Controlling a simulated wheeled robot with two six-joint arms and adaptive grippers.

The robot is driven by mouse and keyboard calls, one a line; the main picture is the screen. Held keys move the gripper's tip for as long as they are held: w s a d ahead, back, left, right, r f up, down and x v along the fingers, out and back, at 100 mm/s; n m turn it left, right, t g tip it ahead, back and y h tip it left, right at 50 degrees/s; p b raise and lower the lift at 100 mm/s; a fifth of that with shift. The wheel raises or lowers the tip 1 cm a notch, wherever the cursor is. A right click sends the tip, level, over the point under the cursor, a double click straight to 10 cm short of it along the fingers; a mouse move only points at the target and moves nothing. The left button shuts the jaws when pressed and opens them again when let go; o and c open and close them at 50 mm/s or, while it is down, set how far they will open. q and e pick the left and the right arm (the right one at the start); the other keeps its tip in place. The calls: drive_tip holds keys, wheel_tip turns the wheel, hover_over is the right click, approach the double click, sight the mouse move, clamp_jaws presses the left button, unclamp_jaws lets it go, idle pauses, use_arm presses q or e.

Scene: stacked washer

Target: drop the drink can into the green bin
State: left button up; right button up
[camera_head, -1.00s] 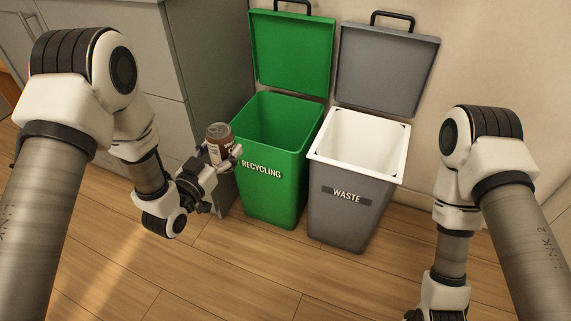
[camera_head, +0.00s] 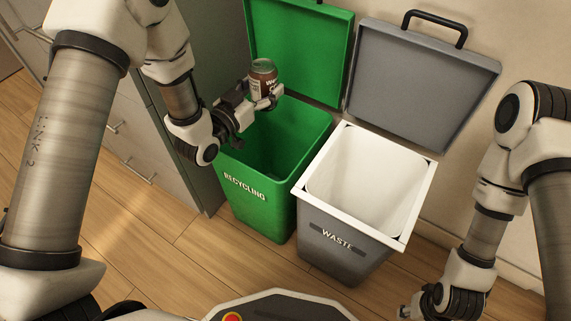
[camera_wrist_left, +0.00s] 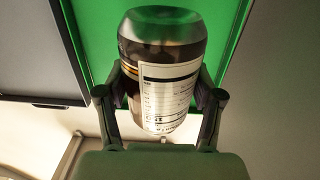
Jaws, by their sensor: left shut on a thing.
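The drink can (camera_head: 263,76) is brown with a pale top and a printed label. My left gripper (camera_head: 262,92) is shut on it and holds it upright over the back part of the open green bin (camera_head: 258,208), in front of the raised green lid (camera_head: 300,45). In the left wrist view the can (camera_wrist_left: 163,75) sits between both fingers, with green behind it. The green bin is marked RECYCLING, and its dark inside looks empty where it shows. My right gripper (camera_head: 420,306) is at the lower right, partly cut off, and its fingers are unclear.
A grey bin (camera_head: 335,247) marked WASTE, with a white liner and its lid (camera_head: 420,80) raised, stands right of the green bin. A grey cabinet (camera_head: 185,175) stands close on the left. The wall is behind. Wooden floor is clear in front.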

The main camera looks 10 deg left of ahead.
sight(254, 78)
use_arm(q)
drive_tip(key=shift+w+f, duration=0.1)
drive_tip(key=shift+f, duration=0.15)
wheel_tip(254, 78, down, 6)
drive_tip(key=b, duration=0.5)
drive_tip(key=shift+r, duration=0.25)
drive_tip(key=shift+r, duration=0.1)
drive_tip(key=o, duration=1.6)
drive_tip(key=shift+c, duration=0.2)
wheel_tip(254, 78, up, 10)
